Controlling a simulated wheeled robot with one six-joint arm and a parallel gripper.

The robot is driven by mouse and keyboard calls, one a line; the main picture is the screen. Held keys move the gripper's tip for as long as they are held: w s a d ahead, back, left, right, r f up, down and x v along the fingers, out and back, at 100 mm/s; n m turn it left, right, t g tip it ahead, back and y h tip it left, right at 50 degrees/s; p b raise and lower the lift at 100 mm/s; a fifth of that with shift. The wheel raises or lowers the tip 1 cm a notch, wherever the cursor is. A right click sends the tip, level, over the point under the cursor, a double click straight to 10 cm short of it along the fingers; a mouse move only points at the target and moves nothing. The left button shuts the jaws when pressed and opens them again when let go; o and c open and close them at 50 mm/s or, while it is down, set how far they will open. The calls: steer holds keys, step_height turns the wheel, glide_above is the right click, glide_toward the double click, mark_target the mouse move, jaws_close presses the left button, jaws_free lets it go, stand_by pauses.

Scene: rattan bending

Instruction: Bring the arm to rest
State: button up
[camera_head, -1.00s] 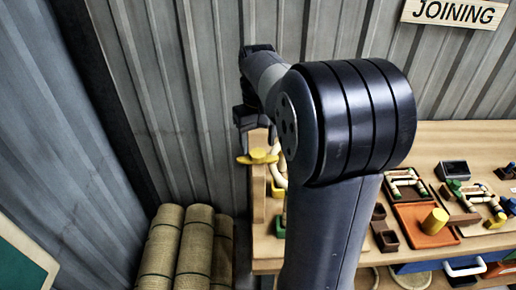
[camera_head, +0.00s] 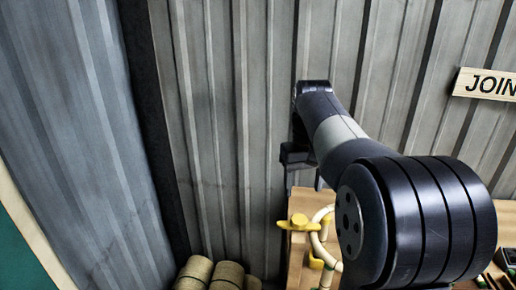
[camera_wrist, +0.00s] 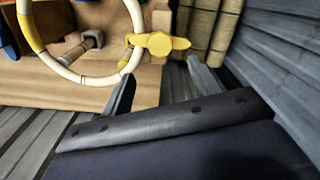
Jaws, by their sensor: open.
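My gripper (camera_head: 303,183) is in the head view at the left end of the workbench, in front of the metal wall. In the wrist view my gripper (camera_wrist: 160,70) has its two fingers apart, with nothing between them. A yellow clamp-like knob (camera_head: 298,222) lies just below it in the head view; it also shows beyond the fingertips in the wrist view (camera_wrist: 160,43). A pale ring with yellow parts (camera_wrist: 65,76) stands beside the knob, and one finger overlaps its edge in the wrist view. My arm hides much of the bench.
The wooden workbench (camera_head: 297,262) has its left end under my gripper. Rolled woven bundles (camera_head: 195,272) stand on the floor left of it. Corrugated metal walls (camera_head: 225,110) close off the back and left. A "JOINING" sign (camera_head: 487,84), partly cut off, hangs at the upper right.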

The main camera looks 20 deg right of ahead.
mark_target(300, 219)
step_height(300, 219, down, 10)
steer(key=shift+f+p, duration=0.1)
steer(key=shift+p, duration=0.3)
stand_by(0.3)
